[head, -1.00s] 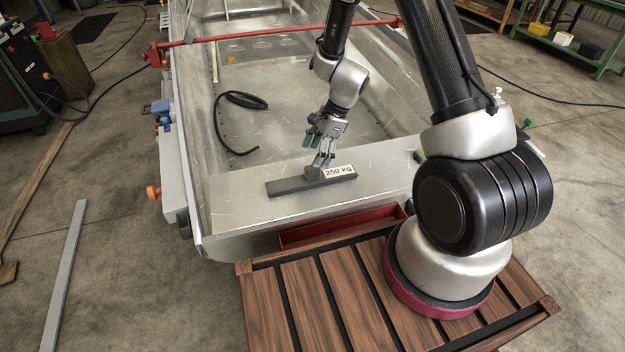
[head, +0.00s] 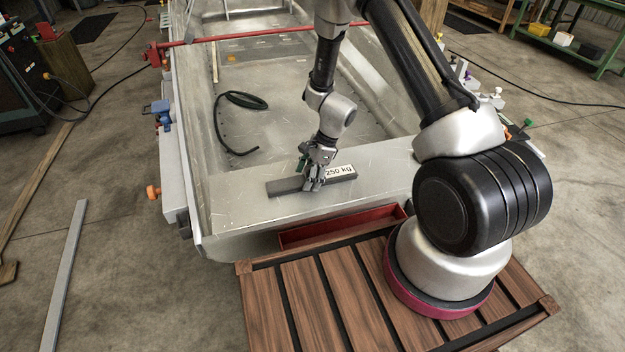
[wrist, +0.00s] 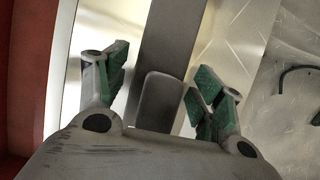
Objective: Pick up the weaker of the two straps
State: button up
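My gripper (head: 312,184) points down over the middle of the strap. In the wrist view the strap (wrist: 168,35) runs between the green-padded fingers of my gripper (wrist: 160,92), with gaps showing on both sides. The fingers are open and not closed on it. I cannot make out a second strap in these views.
A red open tray (head: 340,229) sits just in front of the deck edge. A black hose (head: 240,100) lies curled on the hull floor. A red bar (head: 270,36) crosses the hull farther back. The deck left of the strap is clear.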

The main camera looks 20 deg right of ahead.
jog(key=c, duration=0.9)
jog(key=shift+r, duration=0.1)
